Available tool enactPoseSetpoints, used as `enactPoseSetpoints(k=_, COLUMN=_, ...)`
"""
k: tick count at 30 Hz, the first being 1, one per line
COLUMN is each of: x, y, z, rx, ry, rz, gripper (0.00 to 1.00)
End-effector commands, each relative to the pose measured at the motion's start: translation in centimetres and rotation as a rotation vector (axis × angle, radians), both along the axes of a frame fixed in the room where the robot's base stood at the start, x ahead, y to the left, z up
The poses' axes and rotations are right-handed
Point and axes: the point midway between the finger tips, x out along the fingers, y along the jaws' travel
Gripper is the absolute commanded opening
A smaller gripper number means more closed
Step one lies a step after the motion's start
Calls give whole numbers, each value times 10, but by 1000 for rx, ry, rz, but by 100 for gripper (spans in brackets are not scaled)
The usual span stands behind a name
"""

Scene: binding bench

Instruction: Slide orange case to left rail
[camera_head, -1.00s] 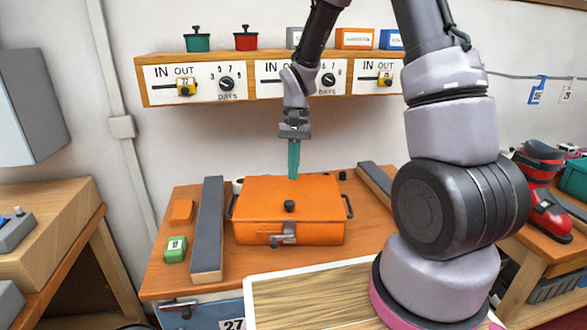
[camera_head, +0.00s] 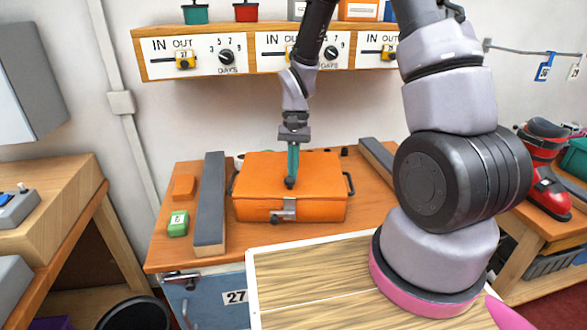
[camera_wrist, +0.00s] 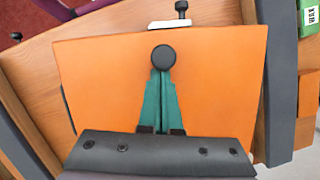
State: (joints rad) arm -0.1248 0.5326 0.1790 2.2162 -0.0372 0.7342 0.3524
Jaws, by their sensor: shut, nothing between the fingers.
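The orange case (camera_head: 285,205) lies flat and closed on the wooden bench, with a black knob on its lid, a latch on its front and a dark handle at each side. The left rail (camera_head: 209,205) is a long dark grey bar just left of the case; a narrow gap shows between them. In the wrist view the case (camera_wrist: 105,85) fills the middle and the rail (camera_wrist: 281,85) is on the right. My gripper (camera_head: 292,178) is shut and empty, its teal fingertips (camera_wrist: 163,72) at the knob; I cannot tell whether they touch it.
Another rail (camera_head: 378,160) lies right of the case. An orange block (camera_head: 184,187) and a green block (camera_head: 177,223) sit left of the left rail. A shelf with dial panels (camera_head: 220,52) hangs on the wall behind. Bare bench shows right of the case.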

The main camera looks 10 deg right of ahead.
Motion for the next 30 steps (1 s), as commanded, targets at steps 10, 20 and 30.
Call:
enactPoseSetpoints(k=10, x=-23, y=9, z=0, rx=0, ry=2, rz=2, gripper=0)
enactPoseSetpoints(k=20, x=-17, y=7, z=18, rx=0, ry=-2, rz=1, gripper=0)
enactPoseSetpoints(k=30, x=0, y=-1, z=82, rx=0, ry=-2, rz=1, gripper=0)
